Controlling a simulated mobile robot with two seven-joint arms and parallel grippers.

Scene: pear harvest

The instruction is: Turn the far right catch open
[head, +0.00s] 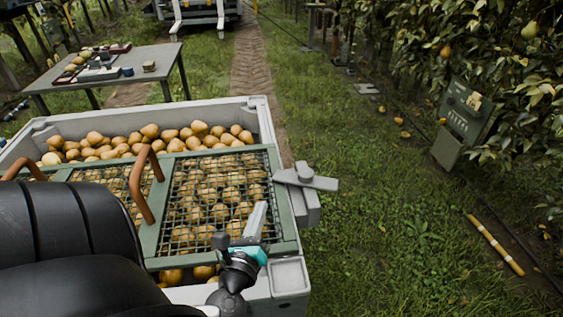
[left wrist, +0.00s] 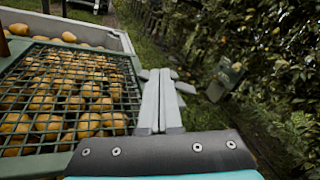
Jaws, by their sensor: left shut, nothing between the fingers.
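The far right catch (head: 306,179) is a grey lever on a grey block at the right side of the bin. It lies crosswise, one end at the right edge of the green mesh lid (head: 279,205), the other pointing outward over the grass. In the left wrist view, parts of the catch (left wrist: 184,87) show on both sides of my fingertips, which hide its middle. My left gripper (head: 261,206) is shut and empty, above the lid's near right part, apart from the catch in the head view. My right gripper is not in view.
The grey bin (head: 262,115) holds many pears under the lid, which has brown handles (head: 140,190). A table (head: 160,55) with small items stands behind left. A green box (head: 464,115) stands by the trees at right.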

